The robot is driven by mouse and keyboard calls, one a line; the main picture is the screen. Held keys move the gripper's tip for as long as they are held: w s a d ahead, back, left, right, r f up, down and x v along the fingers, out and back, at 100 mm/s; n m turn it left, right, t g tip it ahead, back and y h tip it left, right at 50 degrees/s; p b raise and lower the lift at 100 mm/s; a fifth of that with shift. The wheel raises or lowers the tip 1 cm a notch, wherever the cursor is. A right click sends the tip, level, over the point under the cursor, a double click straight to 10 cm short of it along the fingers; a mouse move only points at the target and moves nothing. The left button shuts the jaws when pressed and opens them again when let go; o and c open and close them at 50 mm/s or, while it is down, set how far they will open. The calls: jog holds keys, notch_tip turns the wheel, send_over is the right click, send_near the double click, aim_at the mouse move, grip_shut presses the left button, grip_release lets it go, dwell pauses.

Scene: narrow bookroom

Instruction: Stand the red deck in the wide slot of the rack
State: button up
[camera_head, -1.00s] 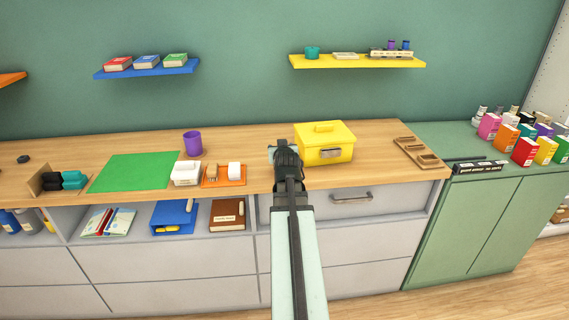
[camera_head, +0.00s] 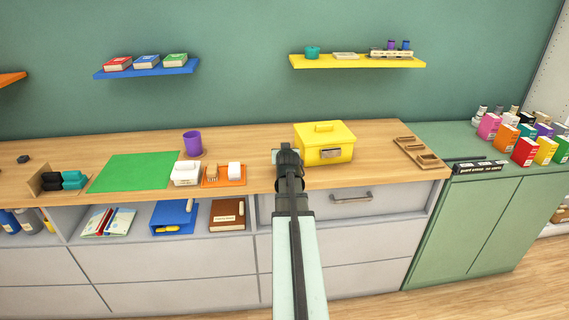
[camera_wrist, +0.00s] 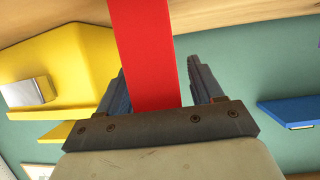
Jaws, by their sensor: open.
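A red slab (camera_wrist: 150,50), which looks like the red deck, runs down from the top edge of the wrist view and in between my fingers. My gripper (camera_wrist: 157,70) is open around it, with a gap showing on the right side. In the head view my gripper (camera_head: 288,150) is over the counter, just left of the yellow box, and the slab there is hidden behind it. The wooden rack (camera_head: 418,153) with several slots lies at the counter's right end. It looks empty.
The yellow lidded box (camera_head: 325,147) stands close to my gripper's right, between it and the rack; it also shows in the wrist view (camera_wrist: 75,60). An orange tray (camera_head: 225,182) and a green mat (camera_head: 130,172) lie left. A yellow shelf (camera_head: 350,64) is on the wall above.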

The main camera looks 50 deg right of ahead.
jog(key=shift+w+d, duration=0.1)
jog(key=c, duration=1.1)
jog(key=shift+c, duration=0.2)
